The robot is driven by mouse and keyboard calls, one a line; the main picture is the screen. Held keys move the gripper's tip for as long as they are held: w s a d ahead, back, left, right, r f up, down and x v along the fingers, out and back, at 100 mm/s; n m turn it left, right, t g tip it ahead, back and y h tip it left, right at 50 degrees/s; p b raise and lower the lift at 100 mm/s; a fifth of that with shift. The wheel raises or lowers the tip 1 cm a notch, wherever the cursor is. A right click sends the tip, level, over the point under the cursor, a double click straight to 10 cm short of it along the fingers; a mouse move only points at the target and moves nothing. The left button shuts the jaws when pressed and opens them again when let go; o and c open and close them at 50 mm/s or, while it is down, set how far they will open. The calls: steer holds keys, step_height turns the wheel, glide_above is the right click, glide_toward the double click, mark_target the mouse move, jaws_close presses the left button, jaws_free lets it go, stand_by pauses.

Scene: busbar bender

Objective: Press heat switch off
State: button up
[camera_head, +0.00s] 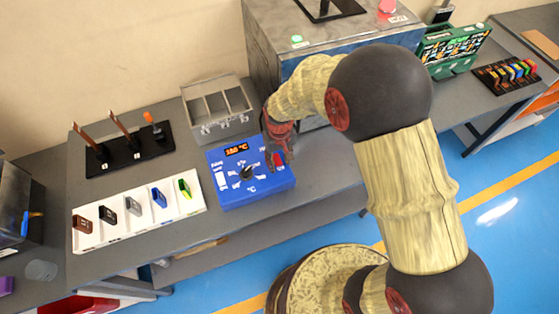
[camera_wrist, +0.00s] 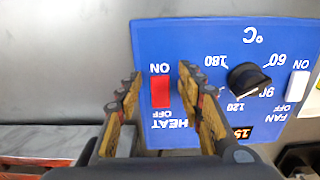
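The blue control box (camera_head: 250,190) stands on the grey bench, with a dial (camera_head: 246,172) and an orange-digit display (camera_head: 236,150). The red heat switch (camera_wrist: 160,92) shows upside down in the wrist view, between the words ON and OFF. Which way it is tipped I cannot tell. My gripper (camera_wrist: 160,72) is open and empty, with one finger on each side of the switch in that view. Any contact cannot be made out. In the head view my gripper (camera_head: 277,158) is over the box's right side, partly covering the switch.
The white fan switch (camera_wrist: 298,85) and black dial (camera_wrist: 248,79) are beside the heat switch. A grey divided bin (camera_head: 218,112) stands behind the box. A white tray of coloured parts (camera_head: 138,213) lies left of it. A large metal machine (camera_head: 275,50) stands behind my arm.

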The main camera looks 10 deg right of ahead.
steer(key=shift+c, duration=0.5)
jaws_close()
steer(key=shift+r+p, duration=0.1)
steer(key=shift+p, duration=0.2)
steer(key=shift+w+r+g+p, duration=0.1)
steer(key=shift+w+g+p, duration=0.1)
steer(key=shift+g+p, duration=0.4)
steer(key=shift+w+a+r+g+h+p, duration=0.1)
steer(key=shift+w+g+h+p, duration=0.15)
steer(key=shift+g+h+p, duration=0.5)
steer(key=shift+g+y, duration=0.25)
steer(key=shift+o, duration=0.5)
jaws_free()
